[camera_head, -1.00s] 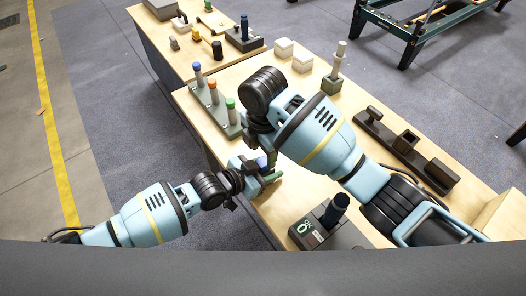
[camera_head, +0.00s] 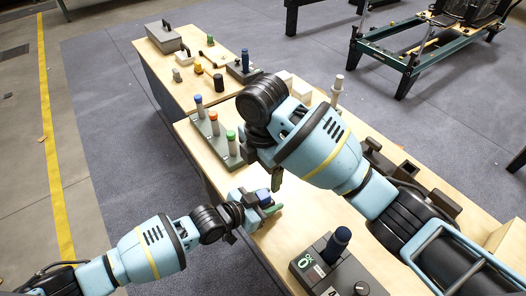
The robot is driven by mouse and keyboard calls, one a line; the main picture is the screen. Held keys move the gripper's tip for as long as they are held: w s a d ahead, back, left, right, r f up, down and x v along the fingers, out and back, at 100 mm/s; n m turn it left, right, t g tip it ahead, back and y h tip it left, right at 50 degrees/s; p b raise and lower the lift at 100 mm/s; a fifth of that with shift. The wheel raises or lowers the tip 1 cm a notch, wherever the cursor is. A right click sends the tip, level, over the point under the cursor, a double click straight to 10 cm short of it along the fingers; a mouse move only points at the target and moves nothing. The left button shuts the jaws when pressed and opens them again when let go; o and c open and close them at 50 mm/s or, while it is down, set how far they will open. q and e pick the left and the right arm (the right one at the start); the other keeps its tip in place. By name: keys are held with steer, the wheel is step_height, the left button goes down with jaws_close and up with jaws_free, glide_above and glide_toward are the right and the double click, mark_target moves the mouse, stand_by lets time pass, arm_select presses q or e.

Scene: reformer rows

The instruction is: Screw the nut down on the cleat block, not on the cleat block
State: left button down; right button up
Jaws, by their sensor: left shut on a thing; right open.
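My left gripper (camera_head: 268,207) is low at the near-left edge of the front table, shut on a small blue-topped thing (camera_head: 263,195), mostly hidden by the jaws. My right gripper (camera_head: 277,173) is open just above and beyond it, pointing down, partly hidden by its own arm. A dark block (camera_head: 314,272) with a dark blue knobbed post (camera_head: 338,239) and a lit green display stands at the near edge. A block with a pale post (camera_head: 337,88) stands farther back, partly behind my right arm. I cannot tell which is the cleat block, or make out the nut.
A grey rack (camera_head: 225,153) holds posts with blue, orange and green tops at the left edge. A dark fixture (camera_head: 437,205) lies at right, partly covered by my arm. The far table bears a toolbox (camera_head: 166,40) and a block with a blue post (camera_head: 245,60).

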step_height(320, 180, up, 6)
stand_by(0.4)
arm_select(q)
steer(key=c, duration=0.6)
jaws_free()
steer(key=shift+c, duration=0.2)
steer(key=shift+p+v, duration=0.35)
steer(key=shift+v, duration=3.55)
arm_select(e)
steer(key=shift+r, duration=0.95)
